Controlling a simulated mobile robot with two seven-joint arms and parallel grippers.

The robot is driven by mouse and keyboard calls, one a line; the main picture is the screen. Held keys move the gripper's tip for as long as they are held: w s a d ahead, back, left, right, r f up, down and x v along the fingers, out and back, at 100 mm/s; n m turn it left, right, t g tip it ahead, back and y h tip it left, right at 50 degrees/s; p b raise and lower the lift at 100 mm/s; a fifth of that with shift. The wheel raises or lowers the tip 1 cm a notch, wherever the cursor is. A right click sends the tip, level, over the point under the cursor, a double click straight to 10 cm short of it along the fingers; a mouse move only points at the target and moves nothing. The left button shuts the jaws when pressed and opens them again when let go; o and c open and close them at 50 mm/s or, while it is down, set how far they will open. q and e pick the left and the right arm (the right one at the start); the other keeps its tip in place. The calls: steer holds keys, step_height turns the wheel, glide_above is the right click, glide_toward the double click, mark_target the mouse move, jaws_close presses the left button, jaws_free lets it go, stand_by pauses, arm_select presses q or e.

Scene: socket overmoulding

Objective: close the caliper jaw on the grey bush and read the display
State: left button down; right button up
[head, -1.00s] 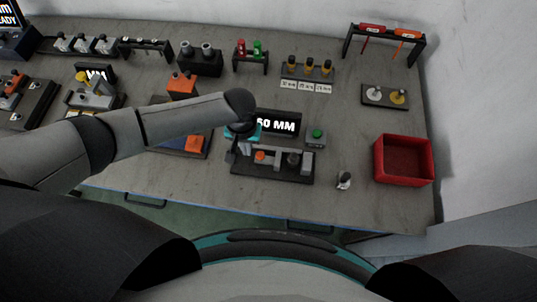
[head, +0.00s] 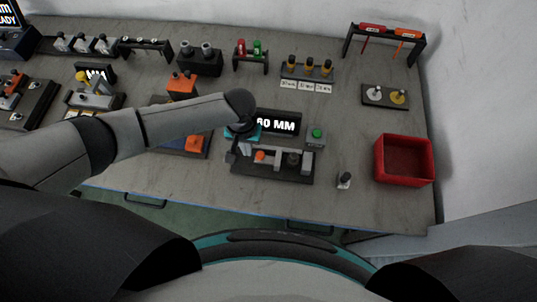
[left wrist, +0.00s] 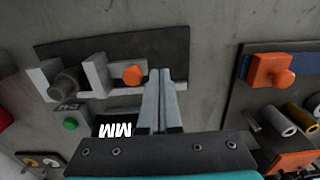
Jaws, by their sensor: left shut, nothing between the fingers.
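The caliper (head: 272,178) stands on a dark base near the bench front, with an orange knob (head: 260,156) on its sliding jaw (left wrist: 97,73). The dark grey bush (head: 293,158) is upright between that jaw and the end jaw (head: 307,161); it also shows in the left wrist view (left wrist: 66,85). I cannot tell if the sliding jaw touches it. The display (head: 279,123) shows "MM" after digits partly hidden by my left arm. My left gripper (left wrist: 161,74) is shut and empty, beside the orange knob, on the side away from the bush. My right gripper is out of view.
A green button (head: 316,134) is right of the display. A small light-and-dark part (head: 344,180) stands on the bench between the caliper and a red bin (head: 404,160). A dark fixture with orange blocks (left wrist: 271,70) lies on the caliper's other side.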

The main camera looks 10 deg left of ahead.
mark_target(258, 155)
arm_select(q)
steer(key=shift+f+b, duration=0.75)
steer(key=shift+f, duration=0.75)
steer(key=shift+s+d, duration=0.2)
steer(key=shift+d, duration=2.1)
steer(key=shift+w+a+p, duration=0.1)
steer(key=shift+a+p, duration=0.3)
steer(key=shift+p, duration=0.05)
steer(key=shift+a+r, duration=0.1)
steer(key=shift+a, duration=0.15)
steer(key=shift+a+r+p, duration=0.1)
steer(key=shift+r+p, duration=0.2)
steer(key=shift+p, duration=0.15)
step_height(258, 155, up, 7)
steer(key=p, duration=0.7)
steer(key=shift+a+r+p, duration=0.1)
steer(key=shift+r+p, duration=0.1)
steer(key=shift+p, duration=0.1)
steer(key=shift+f, duration=0.1)
